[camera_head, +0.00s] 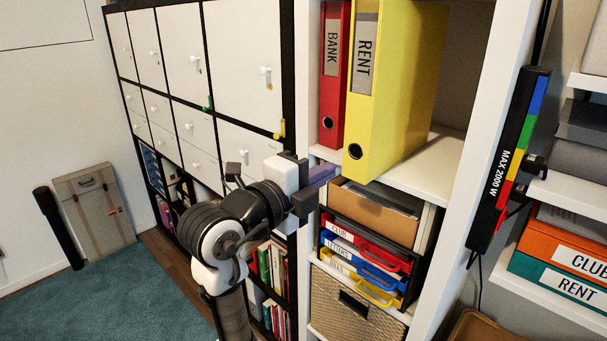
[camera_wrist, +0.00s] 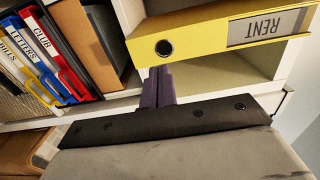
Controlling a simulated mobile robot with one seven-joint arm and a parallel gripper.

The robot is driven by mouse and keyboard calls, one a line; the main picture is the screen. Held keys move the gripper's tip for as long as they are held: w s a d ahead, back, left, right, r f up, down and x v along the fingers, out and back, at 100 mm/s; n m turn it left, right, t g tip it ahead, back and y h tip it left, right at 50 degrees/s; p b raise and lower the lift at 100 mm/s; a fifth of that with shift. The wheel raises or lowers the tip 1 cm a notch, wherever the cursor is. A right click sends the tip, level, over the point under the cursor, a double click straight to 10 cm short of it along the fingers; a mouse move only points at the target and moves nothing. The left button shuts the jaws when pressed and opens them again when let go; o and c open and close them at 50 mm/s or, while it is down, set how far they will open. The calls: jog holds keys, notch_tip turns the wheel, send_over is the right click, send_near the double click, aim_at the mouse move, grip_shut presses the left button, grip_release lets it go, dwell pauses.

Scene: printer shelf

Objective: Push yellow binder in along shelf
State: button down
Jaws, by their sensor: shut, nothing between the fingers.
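The yellow binder (camera_head: 405,90), labelled RENT, stands upright on the white shelf (camera_head: 435,165). Its spine sticks out further than the red binder (camera_head: 334,70) beside it, labelled BANK. In the wrist view the yellow binder (camera_wrist: 195,42) appears turned, with its round finger hole near the left end. My gripper (camera_head: 328,174) is shut and empty, its purple fingers in front of the shelf near the binder's lower end. In the wrist view the gripper (camera_wrist: 157,75) points at the binder's lower edge near the hole. I cannot tell whether the fingertips touch it.
Below the shelf are a brown box (camera_head: 375,212) and several coloured trays (camera_head: 365,265) above a wicker basket (camera_head: 345,310). White cabinets (camera_head: 245,60) stand to the left. A power strip (camera_head: 510,150) hangs on the upright at right. Shelf space right of the yellow binder is clear.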

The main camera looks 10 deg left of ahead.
aim_at(356, 157)
jog(key=p+x, duration=0.2)
jog(key=x, duration=0.4)
jog(key=shift+w+d, duration=0.2)
jog(key=shift+w, duration=0.05)
jog(key=shift+w+d+f, duration=0.1)
jog(key=shift+w+d, duration=0.05)
jog(key=shift+w, duration=0.1)
jog(key=b+x, duration=0.4)
jog(key=x, duration=0.4)
jog(key=shift+w+d, duration=0.15)
jog(key=shift+w, duration=0.1)
jog(key=shift+s, duration=0.1)
